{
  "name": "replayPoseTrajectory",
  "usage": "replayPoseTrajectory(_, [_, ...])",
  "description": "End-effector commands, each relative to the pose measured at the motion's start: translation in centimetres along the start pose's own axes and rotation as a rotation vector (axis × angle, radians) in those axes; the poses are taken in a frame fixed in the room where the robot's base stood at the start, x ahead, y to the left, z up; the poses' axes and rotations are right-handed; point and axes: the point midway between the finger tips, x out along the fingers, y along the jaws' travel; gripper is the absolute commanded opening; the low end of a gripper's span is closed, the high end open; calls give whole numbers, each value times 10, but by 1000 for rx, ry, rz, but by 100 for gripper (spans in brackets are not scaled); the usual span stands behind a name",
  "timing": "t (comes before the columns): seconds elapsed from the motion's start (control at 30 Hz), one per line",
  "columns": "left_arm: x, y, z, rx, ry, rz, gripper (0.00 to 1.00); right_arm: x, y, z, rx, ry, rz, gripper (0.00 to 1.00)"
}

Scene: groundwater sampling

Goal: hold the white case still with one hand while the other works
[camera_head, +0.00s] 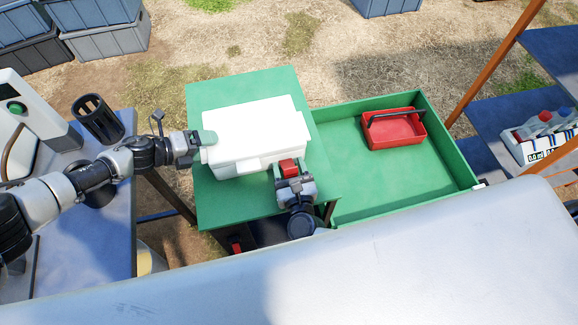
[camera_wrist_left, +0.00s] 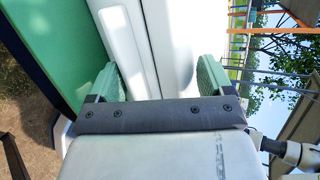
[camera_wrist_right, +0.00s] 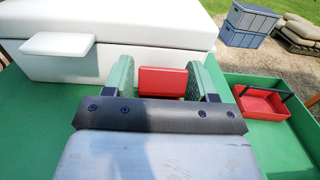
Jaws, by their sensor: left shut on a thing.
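The white case (camera_head: 255,135) lies closed on the green table (camera_head: 205,98), and a white tab sticks out from its front. My left gripper (camera_head: 208,138) is shut on the left end of the case. In the left wrist view its green fingers (camera_wrist_left: 160,82) sit on either side of a white edge of the case (camera_wrist_left: 130,45). My right gripper (camera_head: 290,172) is at the case's front right corner. In the right wrist view its fingers (camera_wrist_right: 163,78) are apart, with a red block (camera_wrist_right: 162,82) between or just beyond them. I cannot tell whether the block is fixed to the case.
A green tray (camera_head: 345,205) to the right holds a red carrier (camera_head: 395,130) with a dark handle. A black holder (camera_head: 97,118) stands on the left table. A rack of bottles (camera_head: 545,140) is on the right shelf. Storage bins (camera_head: 100,38) stand at the back left.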

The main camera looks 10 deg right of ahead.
Motion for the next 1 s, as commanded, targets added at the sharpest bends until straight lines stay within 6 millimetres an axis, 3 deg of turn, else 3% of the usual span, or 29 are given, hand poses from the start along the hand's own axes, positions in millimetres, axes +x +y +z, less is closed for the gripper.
replayPoseTrajectory(0.03, [0,9,-4,8,3,19,37,0,0,-1,0,0,0,48])
replayPoseTrajectory(0.27, [0,9,-4,8,3,19,37,0,0,-1,0,0,0,14])
replayPoseTrajectory(1.0, [0,9,-5,8,5,18,37,1,0,2,0,138,2,15])
